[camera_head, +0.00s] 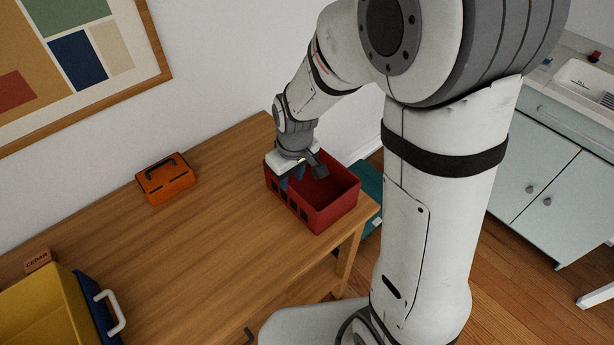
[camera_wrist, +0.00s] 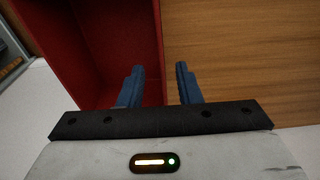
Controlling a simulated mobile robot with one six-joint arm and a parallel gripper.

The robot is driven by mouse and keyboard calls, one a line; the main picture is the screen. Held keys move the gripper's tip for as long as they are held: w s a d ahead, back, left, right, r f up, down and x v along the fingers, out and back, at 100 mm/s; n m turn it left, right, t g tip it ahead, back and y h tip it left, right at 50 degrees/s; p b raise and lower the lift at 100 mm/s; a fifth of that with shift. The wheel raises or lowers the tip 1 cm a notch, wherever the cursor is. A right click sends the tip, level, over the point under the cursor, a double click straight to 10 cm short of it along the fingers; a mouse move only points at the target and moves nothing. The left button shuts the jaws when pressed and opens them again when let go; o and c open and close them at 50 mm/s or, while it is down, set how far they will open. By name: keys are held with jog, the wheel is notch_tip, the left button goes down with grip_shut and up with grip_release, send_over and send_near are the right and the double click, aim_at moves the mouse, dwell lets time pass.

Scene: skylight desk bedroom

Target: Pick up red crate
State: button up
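The red crate (camera_head: 338,208) sits upright near the right end of the wooden table, with slots in its left wall. My gripper (camera_head: 292,178) is at the crate's left wall, near the back corner. In the wrist view, the two blue fingers of my gripper (camera_wrist: 160,78) are apart. The left finger is over the inside of the red crate (camera_wrist: 85,45), and the right finger is over the wood outside it. The crate's wall edge runs between them, with gaps visible. The head view does not show clearly how deep the fingertips reach.
The wooden table (camera_head: 215,235) has clear room left of the crate. An orange box with a black handle (camera_head: 167,182) stands toward the back. A yellow and blue bin (camera_head: 50,310) and a block marked CEDAR (camera_head: 38,260) are at left. A teal object (camera_head: 368,185) is beyond the table's right edge.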

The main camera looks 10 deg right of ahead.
jog(key=shift+w+a+f+p, duration=0.15)
jog(key=shift+f, duration=1.15)
jog(key=shift+w+a+f+p, duration=0.2)
jog(key=shift+f, duration=1.1)
jog(key=shift+w+a+f+p, duration=0.15)
jog(key=shift+f, duration=1.15)
jog(key=shift+c, duration=0.5)
grip_shut()
